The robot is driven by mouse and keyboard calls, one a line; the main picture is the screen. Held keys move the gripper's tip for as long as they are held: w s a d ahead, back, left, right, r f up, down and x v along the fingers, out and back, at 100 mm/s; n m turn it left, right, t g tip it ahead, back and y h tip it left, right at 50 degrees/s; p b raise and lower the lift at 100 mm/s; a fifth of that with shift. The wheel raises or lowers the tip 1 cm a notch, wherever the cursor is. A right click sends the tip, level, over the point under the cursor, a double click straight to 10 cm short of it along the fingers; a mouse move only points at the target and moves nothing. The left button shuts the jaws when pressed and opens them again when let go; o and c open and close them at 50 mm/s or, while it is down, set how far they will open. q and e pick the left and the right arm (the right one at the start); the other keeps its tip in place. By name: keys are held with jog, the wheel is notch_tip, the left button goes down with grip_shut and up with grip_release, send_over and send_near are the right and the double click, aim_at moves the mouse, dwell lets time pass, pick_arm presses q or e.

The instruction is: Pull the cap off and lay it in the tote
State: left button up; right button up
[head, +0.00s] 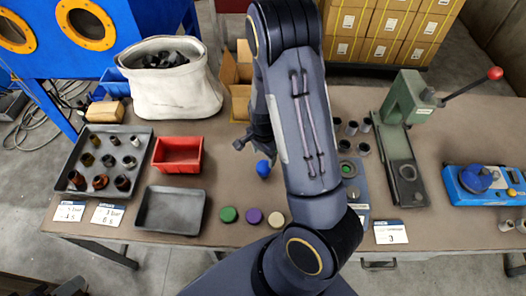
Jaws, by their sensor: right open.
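My right arm reaches across the middle of the table. Its gripper (258,148) is open, partly hidden by the arm, and points down at the table. A small blue rounded piece (263,168) shows just below the fingers; I cannot tell whether they touch it. Green (228,214), purple (254,216) and beige (276,219) round discs like caps lie in a row near the front edge. Which piece is the task's cap is not clear. A red open bin (178,154), possibly the tote, stands left of the gripper and looks empty. My left gripper is not in view.
A grey tray of small cylinders (105,160) and an empty dark tray (171,210) are at left. A white fabric bag (172,80) stands behind the red bin. A green lever press (408,98) and a blue device (490,185) are at right.

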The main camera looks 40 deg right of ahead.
aim_at(264, 166)
jog(key=shift+f+b, duration=2.45)
jog(key=shift+f, duration=0.75)
jog(key=shift+c, duration=0.2)
jog(key=c, duration=0.7)
jog(key=shift+r+p, duration=3.1)
jog(key=shift+r, duration=0.5)
